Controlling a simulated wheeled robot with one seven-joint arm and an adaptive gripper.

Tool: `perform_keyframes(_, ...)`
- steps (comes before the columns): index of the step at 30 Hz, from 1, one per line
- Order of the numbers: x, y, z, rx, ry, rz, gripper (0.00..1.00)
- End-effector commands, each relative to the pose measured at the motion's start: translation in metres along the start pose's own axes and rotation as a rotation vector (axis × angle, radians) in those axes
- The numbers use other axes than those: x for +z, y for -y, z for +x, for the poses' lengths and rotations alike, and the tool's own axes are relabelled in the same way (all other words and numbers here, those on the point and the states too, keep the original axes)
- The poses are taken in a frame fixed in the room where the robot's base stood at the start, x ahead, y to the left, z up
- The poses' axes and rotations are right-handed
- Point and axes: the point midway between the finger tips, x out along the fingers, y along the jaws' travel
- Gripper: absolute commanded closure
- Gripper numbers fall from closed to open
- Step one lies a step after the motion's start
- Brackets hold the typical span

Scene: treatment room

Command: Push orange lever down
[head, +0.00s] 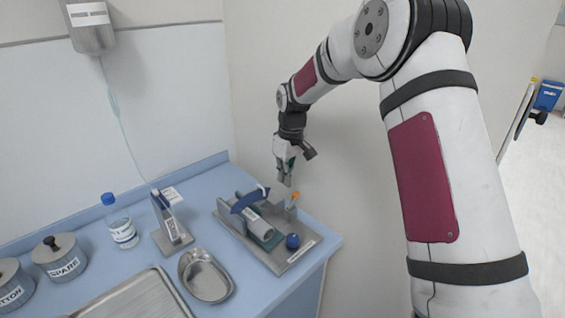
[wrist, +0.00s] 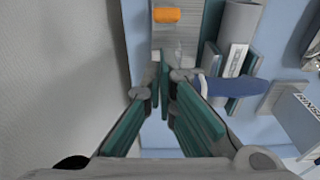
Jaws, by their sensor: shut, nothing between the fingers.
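The orange lever (head: 294,196) stands up at the right side of a grey device on the blue counter. In the wrist view the orange lever (wrist: 167,15) shows at the top, beyond my fingertips. My gripper (head: 286,180) is above and slightly left of the lever in the head view, pointing down, with a visible gap between them. In the wrist view my gripper (wrist: 163,70) has its green-padded fingers together at the tips, with nothing between them. The grey device base (head: 302,254) also carries a blue curved handle (head: 250,200), a cylinder and a blue ball knob (head: 292,241).
A metal kidney dish (head: 206,276), a labelled stand (head: 170,225), a blue-capped bottle (head: 120,225) and lidded canisters (head: 60,257) stand left of the device. A metal tray (head: 135,297) lies in front. The wall is close behind the gripper.

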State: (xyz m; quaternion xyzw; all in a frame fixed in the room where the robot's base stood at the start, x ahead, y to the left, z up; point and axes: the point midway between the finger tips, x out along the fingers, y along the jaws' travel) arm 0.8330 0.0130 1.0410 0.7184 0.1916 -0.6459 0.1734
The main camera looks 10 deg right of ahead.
Motion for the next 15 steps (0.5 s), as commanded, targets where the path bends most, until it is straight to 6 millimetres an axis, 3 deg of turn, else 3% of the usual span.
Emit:
perform_keyframes(5, 0.0145, 0.0009, 0.003, -0.002, 0.001, 0.0, 1.0)
perform_keyframes(15, 0.0162, 0.0005, 0.0046, -0.001, 0.001, -0.001, 1.0)
